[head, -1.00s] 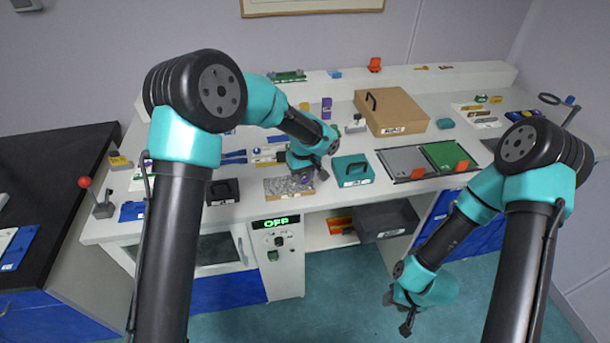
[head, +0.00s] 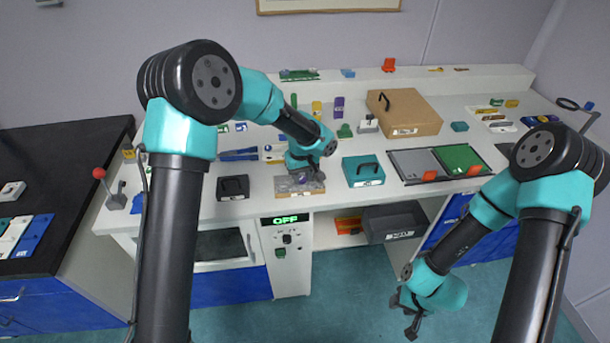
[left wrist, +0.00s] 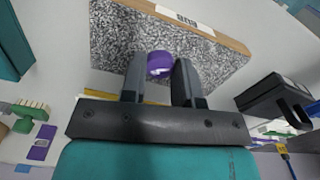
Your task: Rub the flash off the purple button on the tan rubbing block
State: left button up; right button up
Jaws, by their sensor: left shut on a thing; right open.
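The rubbing block (head: 316,188) lies on the white bench, with a speckled grey top and a tan front edge. It also shows in the left wrist view (left wrist: 110,42). My left gripper (head: 301,176) is over the block, shut on the purple button (left wrist: 160,64). The button sits between the fingertips, against or just above the speckled top; I cannot tell whether it touches. Any flash on it is too small to make out. My right gripper (head: 411,322) is open and empty, low in front of the bench, away from the block.
A black handled box (head: 232,187) stands left of the block and a teal handled case (head: 362,171) right of it. A tan box (head: 404,112) and a grey and green tray (head: 436,163) are further right. Drawers and a control panel reading OFF (head: 287,240) are below.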

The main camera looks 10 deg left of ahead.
aim_at(292, 183)
pick_arm(q)
jog(key=shift+s+a, duration=0.25)
jog(key=shift+a, duration=0.45)
jog(key=shift+s+a, duration=0.25)
jog(key=shift+a, duration=0.45)
jog(key=shift+a, duration=0.1)
jog(key=shift+s+a+r, duration=0.1)
jog(key=shift+s+a, duration=0.15)
jog(key=shift+a, duration=0.55)
jog(key=shift+s+a, duration=0.25)
jog(key=shift+a, duration=0.5)
jog(key=shift+r, duration=0.1)
jog(key=shift+r, duration=3.4)
